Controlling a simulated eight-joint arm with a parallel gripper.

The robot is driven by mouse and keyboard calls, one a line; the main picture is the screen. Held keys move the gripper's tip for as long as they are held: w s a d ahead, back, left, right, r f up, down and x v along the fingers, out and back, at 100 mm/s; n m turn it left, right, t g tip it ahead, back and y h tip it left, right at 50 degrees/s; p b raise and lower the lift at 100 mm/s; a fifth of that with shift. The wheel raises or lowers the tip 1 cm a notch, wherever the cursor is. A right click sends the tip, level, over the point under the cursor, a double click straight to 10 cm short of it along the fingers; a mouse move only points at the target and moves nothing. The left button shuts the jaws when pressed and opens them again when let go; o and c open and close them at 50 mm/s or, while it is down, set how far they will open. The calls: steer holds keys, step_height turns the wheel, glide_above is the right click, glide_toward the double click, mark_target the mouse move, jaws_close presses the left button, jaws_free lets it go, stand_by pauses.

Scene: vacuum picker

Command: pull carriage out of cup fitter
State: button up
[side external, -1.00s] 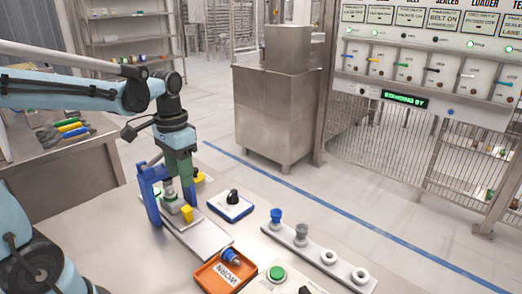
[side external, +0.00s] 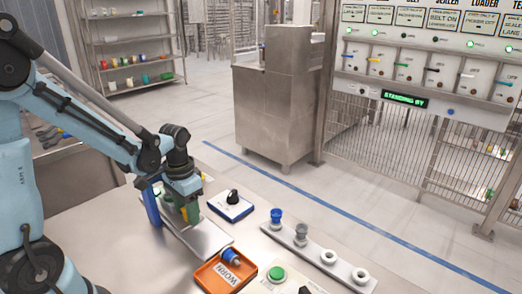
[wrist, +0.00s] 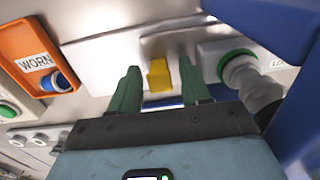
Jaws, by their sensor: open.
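The cup fitter is a blue frame (side external: 152,207) over a pale base plate (side external: 208,238). The carriage's yellow handle (wrist: 159,75) stands between the two green fingers of my gripper (wrist: 159,84) in the wrist view, with a gap visible on each side. My gripper (side external: 187,214) is open and low over the fitter in the side view, covering most of the handle and carriage there. A grey cup on a green ring (wrist: 238,62) sits to the right of the handle in the wrist view, beside the blue frame.
An orange WORN tray (side external: 224,272) holding a blue-capped piece lies right of the fitter. A blue-edged box with a black knob (side external: 231,206) stands behind. A pale rail (side external: 318,258) carries a blue cup, a grey cup and white rings. A green button (side external: 276,273) is near the front.

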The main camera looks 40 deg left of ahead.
steer(key=shift+f, duration=0.25)
steer(key=shift+c, duration=0.3)
jaws_close()
steer(key=d, duration=1)
steer(key=shift+d, duration=0.3)
steer(key=shift+o, duration=0.3)
jaws_free()
steer(key=shift+r, duration=0.15)
step_height(320, 180, up, 12)
stand_by(0.4)
